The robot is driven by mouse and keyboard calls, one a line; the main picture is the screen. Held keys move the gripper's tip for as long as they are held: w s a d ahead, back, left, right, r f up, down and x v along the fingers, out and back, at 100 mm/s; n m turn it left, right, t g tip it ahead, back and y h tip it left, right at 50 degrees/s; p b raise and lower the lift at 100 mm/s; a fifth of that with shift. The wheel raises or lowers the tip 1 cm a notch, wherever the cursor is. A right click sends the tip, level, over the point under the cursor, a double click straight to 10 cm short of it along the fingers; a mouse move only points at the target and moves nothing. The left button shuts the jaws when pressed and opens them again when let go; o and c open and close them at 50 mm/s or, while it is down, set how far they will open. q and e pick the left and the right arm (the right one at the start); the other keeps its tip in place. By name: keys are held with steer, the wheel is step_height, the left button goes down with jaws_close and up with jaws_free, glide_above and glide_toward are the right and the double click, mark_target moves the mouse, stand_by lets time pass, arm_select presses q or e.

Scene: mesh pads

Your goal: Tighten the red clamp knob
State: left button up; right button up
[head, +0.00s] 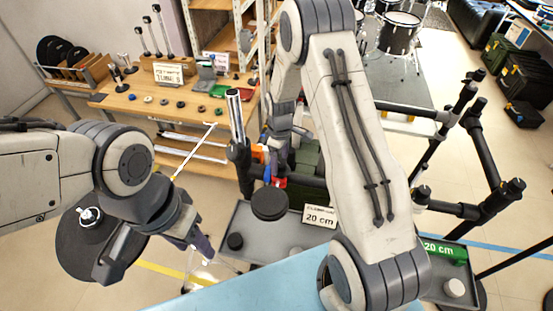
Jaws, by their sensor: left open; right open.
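A small red part (280,183), which looks like the clamp knob, shows low on the black rack, beside orange and blue parts. It is small and partly covered, so its tightness cannot be seen. My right arm reaches up and over, and its gripper (274,160) is open close to these coloured parts; its fingertips are largely hidden, and I cannot tell whether they touch the red part. My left gripper (198,248) is open and empty at lower left, well apart from the red part, beside a round black pad (80,250).
Black rack tubes (485,205) stand at right, and an upright tube (236,120) at centre. Grey trays (255,225) with "20 cm" labels lie below. A wooden bench (130,105) with small parts stands at back left. A blue surface (240,292) fills the front.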

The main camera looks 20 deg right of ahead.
steer(key=c, duration=1.2)
steer(key=shift+a, duration=0.45)
jaws_close()
steer(key=shift+d, duration=0.45)
